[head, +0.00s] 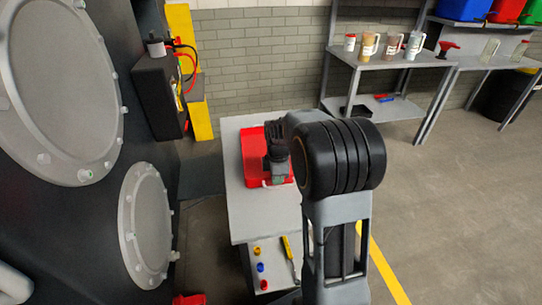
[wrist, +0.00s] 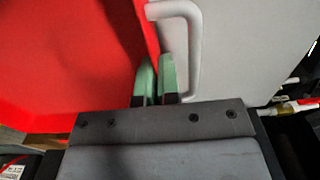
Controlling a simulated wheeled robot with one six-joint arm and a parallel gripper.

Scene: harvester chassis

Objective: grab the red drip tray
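The red drip tray (head: 255,160) lies on the grey top of a workbench (head: 240,213) in the head view. It fills the left of the wrist view (wrist: 70,60). A pale handle (wrist: 194,50) stands out from its edge. My gripper (head: 279,180) is at the tray's near right part, and my arm hides some of the tray's right side. In the wrist view, the green fingertips (wrist: 156,78) are close together at the handle edge, one on each side of the tray's rim. The right finger is inside the handle's loop. They look shut on the rim.
The dark harvester chassis (head: 135,85) with round covers stands left of the workbench. Small coloured parts and a yellow-handled tool (head: 288,249) lie on a lower shelf. A shelf table (head: 385,65) with jugs stands at the back. Floor at right is clear.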

